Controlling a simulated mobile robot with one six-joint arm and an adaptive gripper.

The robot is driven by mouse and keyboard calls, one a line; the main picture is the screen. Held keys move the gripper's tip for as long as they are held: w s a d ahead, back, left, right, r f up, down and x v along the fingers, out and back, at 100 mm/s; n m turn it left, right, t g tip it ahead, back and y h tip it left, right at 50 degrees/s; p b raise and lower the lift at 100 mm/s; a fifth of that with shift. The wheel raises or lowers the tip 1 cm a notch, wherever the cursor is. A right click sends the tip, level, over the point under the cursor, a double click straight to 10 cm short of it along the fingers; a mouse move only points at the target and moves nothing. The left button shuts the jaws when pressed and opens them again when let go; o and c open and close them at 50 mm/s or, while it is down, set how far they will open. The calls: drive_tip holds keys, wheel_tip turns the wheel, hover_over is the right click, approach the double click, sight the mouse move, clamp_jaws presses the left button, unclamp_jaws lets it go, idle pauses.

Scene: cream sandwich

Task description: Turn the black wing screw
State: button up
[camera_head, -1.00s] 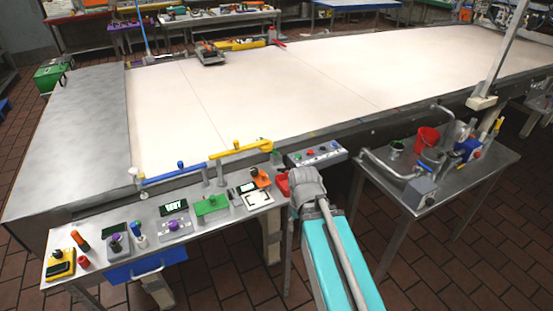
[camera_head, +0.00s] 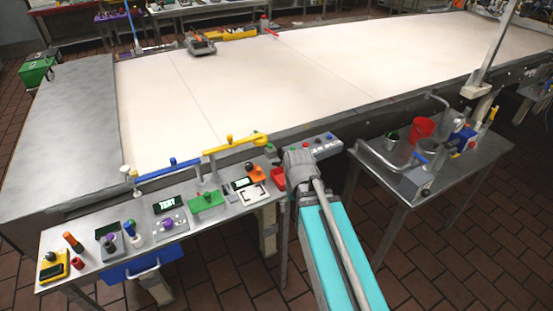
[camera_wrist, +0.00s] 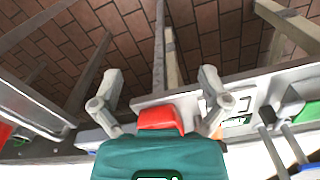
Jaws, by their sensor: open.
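I cannot pick out the black wing screw for certain. A small dark knob tops the yellow box (camera_head: 53,267) at the far left end of the narrow steel bench (camera_head: 88,276) in the head view, but its shape is too small to tell. My gripper (camera_wrist: 157,95) is open and empty in the wrist view, its two grey fingers spread wide apart. A red bin (camera_wrist: 158,118) shows between and beyond them. In the head view my arm reaches up to the right end of the bench, and its own links hide the gripper.
The large pale table (camera_head: 260,90) lies behind. A side table (camera_head: 400,199) with a red bucket (camera_head: 422,127) stands right. Brick floor is clear in front.

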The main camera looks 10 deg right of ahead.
wheel_tip(320, 180, up, 10)
drive_tip(key=n+p, duration=0.2)
drive_tip(key=p, duration=0.8)
hover_over(278, 161)
drive_tip(key=shift+w, duration=0.1)
drive_tip(key=shift+f+b, duration=0.15)
drive_tip(key=shift+b, duration=0.25)
wheel_tip(278, 161, down, 14)
drive_tip(key=b, duration=1.3)
drive_tip(key=shift+r, duration=0.25)
